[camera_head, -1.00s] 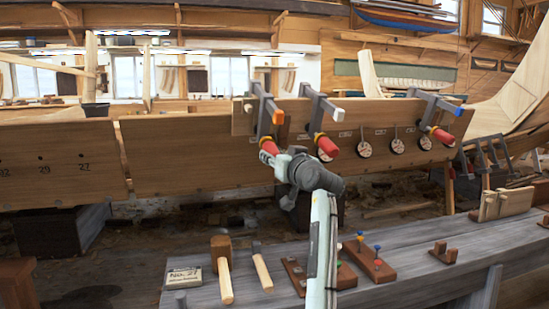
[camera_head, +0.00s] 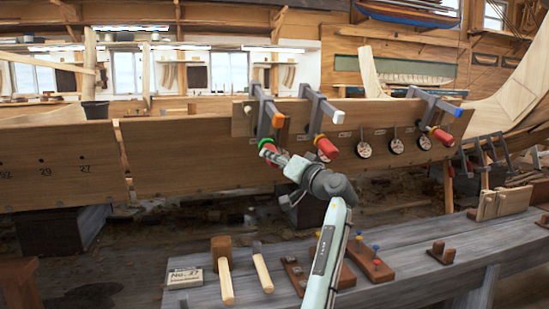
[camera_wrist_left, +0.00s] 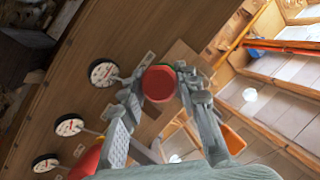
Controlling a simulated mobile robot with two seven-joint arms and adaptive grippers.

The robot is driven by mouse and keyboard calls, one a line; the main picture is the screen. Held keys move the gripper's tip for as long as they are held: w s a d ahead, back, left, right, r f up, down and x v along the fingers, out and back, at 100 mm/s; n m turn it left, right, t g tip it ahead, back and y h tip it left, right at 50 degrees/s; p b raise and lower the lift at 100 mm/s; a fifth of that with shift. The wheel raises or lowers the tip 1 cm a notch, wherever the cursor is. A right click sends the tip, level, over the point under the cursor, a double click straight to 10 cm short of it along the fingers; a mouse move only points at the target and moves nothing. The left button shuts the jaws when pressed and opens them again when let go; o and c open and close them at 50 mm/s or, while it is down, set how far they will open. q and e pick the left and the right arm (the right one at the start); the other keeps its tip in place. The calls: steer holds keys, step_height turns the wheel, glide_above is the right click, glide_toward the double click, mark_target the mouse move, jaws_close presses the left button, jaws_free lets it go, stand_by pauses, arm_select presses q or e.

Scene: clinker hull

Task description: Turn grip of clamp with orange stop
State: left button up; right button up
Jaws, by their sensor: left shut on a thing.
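The clamp with the orange stop (camera_head: 278,121) is the leftmost of three grey clamps on the hull planks. Its red grip (camera_head: 268,149) has a green band at the upper end. In the left wrist view the grip (camera_wrist_left: 159,84) shows end-on as a red hexagon with a green edge, between the finger pads. My left gripper (camera_head: 283,159) is shut on this grip. An orange piece (camera_wrist_left: 234,139), apparently the stop, shows behind a finger in the wrist view. My right gripper is not in view.
The white-stop clamp (camera_head: 318,110) stands close on the right, its red grip (camera_head: 326,147) near my gripper. The blue-stop clamp (camera_head: 432,104) is farther right. Round dials (camera_head: 364,149) hang on the plank. A grey bench (camera_head: 410,250) with mallets and wooden blocks lies below.

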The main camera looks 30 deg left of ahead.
arm_select(q)
steer(key=shift+m+g+y, duration=0.3)
steer(key=shift+m+y, duration=0.2)
steer(key=shift+m, duration=0.1)
stand_by(0.3)
steer(key=o, duration=1.2)
steer(key=shift+c, duration=0.2)
steer(key=v, duration=1.2)
